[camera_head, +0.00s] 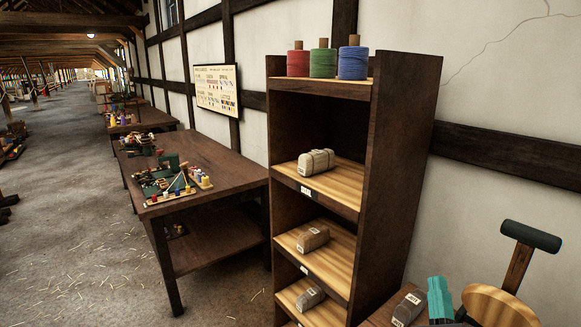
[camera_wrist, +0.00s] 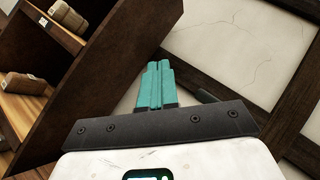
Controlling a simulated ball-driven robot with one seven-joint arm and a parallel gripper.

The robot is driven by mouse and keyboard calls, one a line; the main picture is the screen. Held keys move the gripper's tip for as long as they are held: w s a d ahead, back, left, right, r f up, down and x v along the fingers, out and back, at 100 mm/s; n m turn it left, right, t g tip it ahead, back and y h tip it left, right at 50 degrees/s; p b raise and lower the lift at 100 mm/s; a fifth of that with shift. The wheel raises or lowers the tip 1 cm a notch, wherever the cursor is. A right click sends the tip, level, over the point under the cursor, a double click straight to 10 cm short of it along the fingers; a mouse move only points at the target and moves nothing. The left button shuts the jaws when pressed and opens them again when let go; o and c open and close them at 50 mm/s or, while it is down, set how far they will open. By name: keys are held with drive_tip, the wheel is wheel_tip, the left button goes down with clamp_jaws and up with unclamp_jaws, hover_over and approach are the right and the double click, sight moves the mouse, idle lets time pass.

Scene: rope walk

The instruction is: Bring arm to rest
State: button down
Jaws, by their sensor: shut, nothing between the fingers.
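My gripper (camera_wrist: 154,72) shows in the wrist view as teal fingers side by side, shut with nothing between them. It points toward the pale wall to the right of the shelf and touches nothing that I can see. In the head view, teal fingers at the lower right look like my gripper (camera_head: 440,298), in front of the wall and right of the shelf. The rest of my arm is not clearly seen.
A dark wooden shelf (camera_head: 398,165) holds wrapped bundles (camera_head: 316,162) and, on top, red, green and blue spools (camera_head: 353,60). A workbench (camera_head: 225,172) stands left; the floor (camera_head: 75,230) beyond is mostly open.

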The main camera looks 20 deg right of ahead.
drive_tip(key=w+a+f+n+g+y, duration=0.1)
drive_tip(key=w+a+f+n+y, duration=0.1)
drive_tip(key=a+f+n+y, duration=0.8)
drive_tip(key=s+a+f+n+g+y, duration=0.45)
drive_tip(key=f+n+g, duration=0.25)
drive_tip(key=n, duration=0.6)
drive_tip(key=s+d+f+n+g+h, duration=0.1)
drive_tip(key=s+f+n+g, duration=0.2)
drive_tip(key=s, duration=0.8)
drive_tip(key=s+d+f+n+g+h, duration=0.2)
drive_tip(key=s+f+n+g, duration=0.2)
drive_tip(key=s+f+g, duration=0.4)
drive_tip(key=s+g, duration=0.1)
drive_tip(key=s, duration=0.1)
drive_tip(key=shift+s+d+n, duration=0.2)
drive_tip(key=shift+s+n, duration=0.1)
drive_tip(key=shift+s, duration=0.05)
